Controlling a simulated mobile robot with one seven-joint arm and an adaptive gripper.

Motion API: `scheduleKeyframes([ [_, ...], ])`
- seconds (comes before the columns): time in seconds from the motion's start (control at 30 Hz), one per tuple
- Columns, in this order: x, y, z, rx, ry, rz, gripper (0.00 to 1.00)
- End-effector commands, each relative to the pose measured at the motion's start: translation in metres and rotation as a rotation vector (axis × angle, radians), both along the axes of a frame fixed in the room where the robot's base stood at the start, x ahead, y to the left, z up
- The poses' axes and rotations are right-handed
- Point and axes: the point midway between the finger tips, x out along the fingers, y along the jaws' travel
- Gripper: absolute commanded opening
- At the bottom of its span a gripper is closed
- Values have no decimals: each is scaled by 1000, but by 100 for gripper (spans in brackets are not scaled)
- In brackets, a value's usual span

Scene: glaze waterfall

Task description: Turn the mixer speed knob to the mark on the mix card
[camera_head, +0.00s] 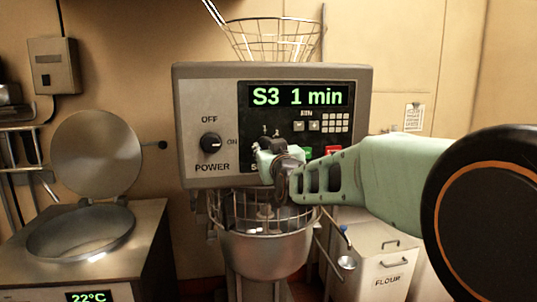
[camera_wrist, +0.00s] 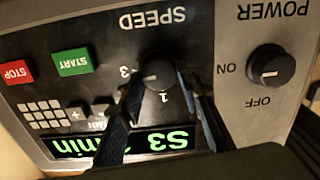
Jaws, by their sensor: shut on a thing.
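The mixer speed knob (camera_wrist: 157,70) is a black dial on the dark panel, under the upside-down word SPEED in the wrist view. My gripper (camera_wrist: 161,80) is shut on it, one finger on each side. A pale pointer line on the knob faces roughly toward the mark 3; a mark 1 also shows, and my fingers cover part of the scale. In the head view my gripper (camera_head: 277,168) hides most of the knob. The mixer display (camera_head: 298,96) reads "S3 1 min". A small paper card (camera_head: 414,117) hangs on the wall, its text too small to read.
The power knob (camera_head: 210,143) has OFF and ON labels. Green START (camera_wrist: 73,62) and red STOP (camera_wrist: 15,72) buttons and a keypad are close by. The mixing bowl (camera_head: 262,250) with its wire guard is below.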

Motion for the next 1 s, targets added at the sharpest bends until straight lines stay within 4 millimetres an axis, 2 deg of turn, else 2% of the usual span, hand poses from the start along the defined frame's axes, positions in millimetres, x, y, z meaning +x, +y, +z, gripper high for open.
scheduleKeyframes([
  [0.03, 0, 0, -4, -31, -13, 1, 7],
  [0.6, -1, 3, -2, -467, -138, 0, 7],
  [1.0, -1, 3, 0, -616, -181, -1, 7],
])
